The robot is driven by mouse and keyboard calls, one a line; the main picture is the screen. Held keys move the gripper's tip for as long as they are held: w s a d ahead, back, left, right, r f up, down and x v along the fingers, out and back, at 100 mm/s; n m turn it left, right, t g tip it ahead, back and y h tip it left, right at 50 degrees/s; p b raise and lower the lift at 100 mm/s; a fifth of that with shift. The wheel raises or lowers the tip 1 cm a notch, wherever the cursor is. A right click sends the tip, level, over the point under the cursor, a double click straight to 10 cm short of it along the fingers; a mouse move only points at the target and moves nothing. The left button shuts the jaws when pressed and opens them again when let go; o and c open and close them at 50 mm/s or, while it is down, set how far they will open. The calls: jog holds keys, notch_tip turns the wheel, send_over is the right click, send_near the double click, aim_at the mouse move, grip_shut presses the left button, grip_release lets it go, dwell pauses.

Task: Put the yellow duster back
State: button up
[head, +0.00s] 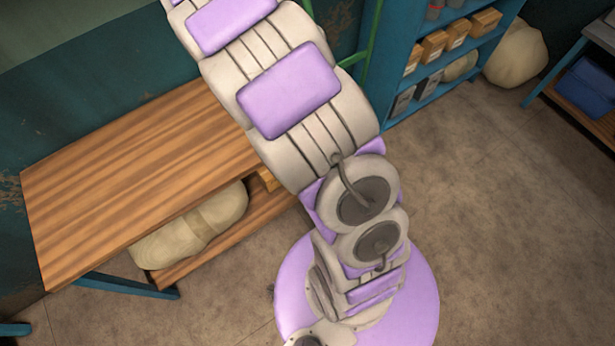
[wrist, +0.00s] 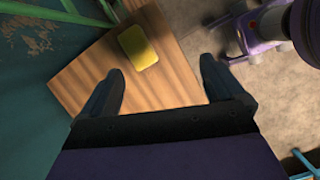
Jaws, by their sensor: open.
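The yellow duster (wrist: 138,46) lies flat on the wooden tabletop (wrist: 90,80) in the wrist view, near the table's edge. My gripper (wrist: 160,80) is open and empty, with its two dark fingers spread apart. In the picture the duster shows beyond the fingertips, between them and nearer the left finger; it is not touched. In the head view the wooden table (head: 130,180) stands at left, and its visible part is bare. The duster and my gripper do not show there; my arm covers the table's right end.
A sack (head: 190,225) lies on the shelf under the table. A blue shelf unit (head: 440,50) with boxes stands at the back, with another sack (head: 517,55) beside it. A workbench with a blue bin (head: 588,88) is at far right. The floor (head: 490,220) at right is clear.

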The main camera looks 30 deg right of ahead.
jog(key=s+a+r+m+y, duration=0.1)
jog(key=s+a+r+m, duration=0.2)
jog(key=s, duration=0.8)
jog(key=s+a+r+m+g+y, duration=0.1)
jog(key=s+a+r+m, duration=0.3)
jog(key=s, duration=0.7)
jog(key=s+a+r+m+y, duration=0.2)
jog(key=s+m, duration=0.5)
jog(key=s, duration=0.4)
jog(key=shift+s+a+r, duration=0.2)
jog(key=shift+a+r, duration=0.7)
jog(key=shift+a, duration=0.5)
jog(key=shift+a, duration=0.1)
